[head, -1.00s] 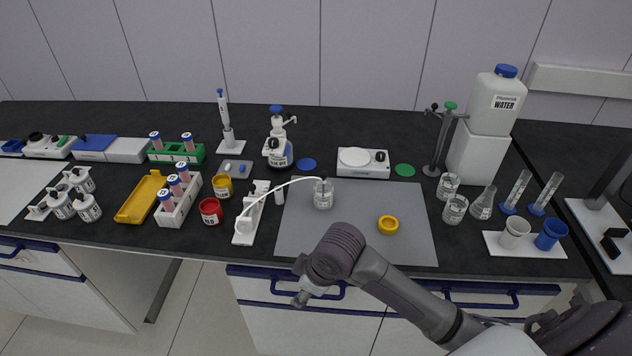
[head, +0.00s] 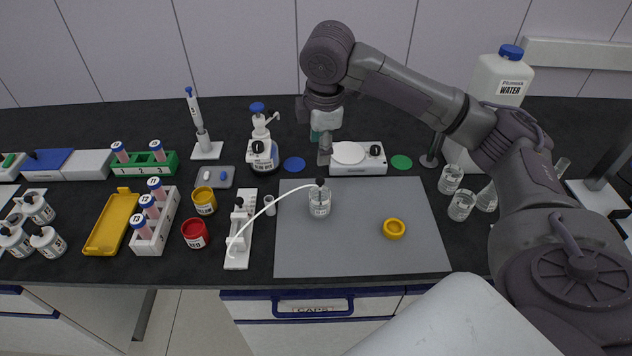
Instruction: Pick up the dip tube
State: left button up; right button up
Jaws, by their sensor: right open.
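The white curved tube (head: 262,211), which I take to be the dip tube, arches from a white stand (head: 238,232) to the black cap of a small clear bottle (head: 320,204). The bottle stands upright on the grey mat (head: 365,250). My right gripper (head: 323,152) is open and points down. In the picture it shows just above the bottle's cap, beside the white hotplate-like device, apart from the tube. It is seen partly side-on, and its wrist hides part of the wall behind. My left gripper is not in view.
A white device (head: 357,160) sits behind the mat. Beakers (head: 461,206) stand at right. The mat's front is clear.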

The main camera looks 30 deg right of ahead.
send_over(320, 178)
jog(key=f, duration=0.6)
jog(key=shift+s+a+f, duration=0.15)
jog(key=shift+a+f, duration=0.05)
jog(key=shift+a, duration=0.05)
jog(key=shift+f, duration=0.5)
jog(key=shift+d+f+p, duration=0.1)
jog(key=shift+f+p, duration=0.3)
jog(key=shift+p, duration=0.05)
notch_tip(320, 178, down, 4)
jog(key=shift+d+r+p, duration=0.15)
jog(key=shift+r+p, duration=0.05)
jog(key=shift+p, duration=0.2)
jog(key=shift+w+f, duration=0.2)
jog(key=shift+f, duration=0.05)
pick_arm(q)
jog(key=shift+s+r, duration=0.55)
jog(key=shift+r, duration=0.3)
pick_arm(e)
jog(key=shift+f, duration=0.1)
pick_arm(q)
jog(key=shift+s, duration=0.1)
pick_arm(e)
grip_shut()
